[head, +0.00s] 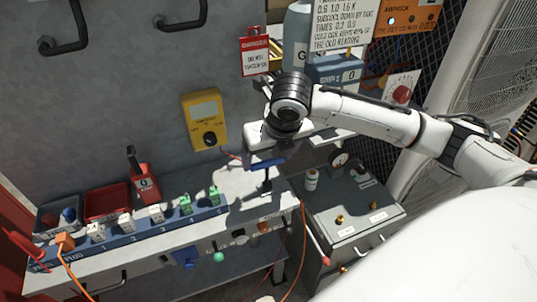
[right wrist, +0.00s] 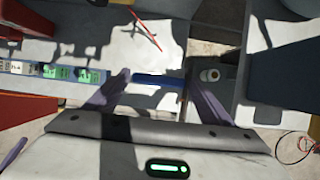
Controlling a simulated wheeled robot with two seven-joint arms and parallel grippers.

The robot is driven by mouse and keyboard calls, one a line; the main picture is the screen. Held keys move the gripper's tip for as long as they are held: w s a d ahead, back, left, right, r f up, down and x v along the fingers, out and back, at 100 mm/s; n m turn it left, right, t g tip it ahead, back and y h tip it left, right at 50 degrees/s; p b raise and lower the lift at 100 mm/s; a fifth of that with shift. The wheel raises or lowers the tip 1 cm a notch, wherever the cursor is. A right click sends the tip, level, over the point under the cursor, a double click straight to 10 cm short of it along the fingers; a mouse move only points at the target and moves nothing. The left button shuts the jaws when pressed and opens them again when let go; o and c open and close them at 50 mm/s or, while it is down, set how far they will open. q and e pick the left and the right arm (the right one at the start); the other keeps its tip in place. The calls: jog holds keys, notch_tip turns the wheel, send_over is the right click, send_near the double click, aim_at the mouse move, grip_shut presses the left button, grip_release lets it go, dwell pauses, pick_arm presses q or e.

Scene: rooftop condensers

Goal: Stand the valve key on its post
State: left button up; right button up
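The valve key shows as a blue crossbar (head: 267,163) above a dark upright stem (head: 267,184) at the right end of the white bench top. I cannot tell where the key ends and its post begins. My right gripper (head: 263,155) is directly above the crossbar, pointing down. In the right wrist view, its two fingers (right wrist: 158,76) are wide apart, with the blue bar (right wrist: 158,81) spanning the gap between them. The bar's ends meet the finger edges, so contact or clearance is unclear. My left gripper is out of view.
A blue strip (head: 120,246) with several white and green tagged blocks runs along the bench. A yellow meter (head: 205,118) is on the wall. A dark case (head: 345,215) with fittings stands right of the bench.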

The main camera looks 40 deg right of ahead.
jog(key=o, duration=0.3)
jog(key=v, duration=1)
jog(key=shift+s+r, duration=0.15)
jog(key=shift+r, duration=0.05)
jog(key=s+a+f+m+y, duration=0.3)
jog(key=s+a+f+m, duration=0.2)
jog(key=a+f+m, duration=0.75)
jog(key=s+d+f+m+h, duration=0.1)
jog(key=s+d+f+m, duration=0.2)
jog(key=s+f+m, duration=0.35)
jog(key=s+d+f+m, duration=0.25)
jog(key=s+m, duration=0.45)
jog(key=m, duration=0.5)
jog(key=shift+w+a+f+t+y, duration=0.25)
jog(key=shift+w+a+f+t, duration=0.55)
jog(key=shift+f, duration=1.45)
jog(key=shift+w+a+f+t+y, duration=0.3)
jog(key=shift+a+f+t, duration=0.5)
jog(key=shift+f, duration=1.4)
jog(key=shift+w+a+f+t+y, duration=0.4)
jog(key=shift+a+f, duration=0.7)
jog(key=shift+f, duration=1.15)
